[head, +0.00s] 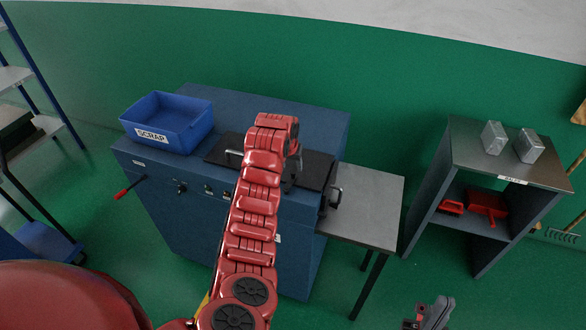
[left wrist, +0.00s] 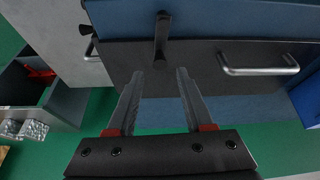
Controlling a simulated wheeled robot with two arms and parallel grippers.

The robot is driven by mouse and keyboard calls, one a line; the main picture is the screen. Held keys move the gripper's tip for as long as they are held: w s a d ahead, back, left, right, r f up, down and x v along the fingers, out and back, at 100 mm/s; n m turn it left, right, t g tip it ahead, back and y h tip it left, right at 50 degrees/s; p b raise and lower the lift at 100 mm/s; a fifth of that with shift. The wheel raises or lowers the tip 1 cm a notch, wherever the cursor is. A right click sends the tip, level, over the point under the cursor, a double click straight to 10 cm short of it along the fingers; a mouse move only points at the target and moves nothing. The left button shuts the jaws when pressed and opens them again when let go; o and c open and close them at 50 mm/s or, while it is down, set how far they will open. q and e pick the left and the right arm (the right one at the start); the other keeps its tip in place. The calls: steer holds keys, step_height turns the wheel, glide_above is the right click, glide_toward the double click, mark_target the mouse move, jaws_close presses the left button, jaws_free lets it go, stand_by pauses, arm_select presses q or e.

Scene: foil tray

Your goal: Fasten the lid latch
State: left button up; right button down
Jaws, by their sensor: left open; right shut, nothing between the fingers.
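The dark lid (head: 318,168) lies flat on top of the blue machine (head: 230,105). In the left wrist view, a black latch lever (left wrist: 161,38) stands at the lid's edge beside the blue body; my arm mostly hides that area in the head view. A silver bar handle (left wrist: 258,66) is on the lid. My left gripper (head: 291,172) is over the lid; in the left wrist view its open fingers (left wrist: 157,75) are empty, with the lever just ahead, roughly centred between the tips. My right gripper (head: 432,312) is shut and empty at the lower right.
A blue SCRAP bin (head: 190,112) stands on the machine's left top. A black fitting (head: 335,197) sticks out at the right side. A grey side table (head: 375,195) adjoins it. A shelf unit (head: 460,150) with two metal blocks and red items stands further right.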

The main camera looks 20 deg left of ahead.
mark_target(292, 170)
arm_select(q)
steer(key=p+x, duration=0.1)
steer(key=x, duration=0.4)
steer(key=shift+w+f, duration=0.2)
steer(key=shift+f, duration=0.5)
jaws_close()
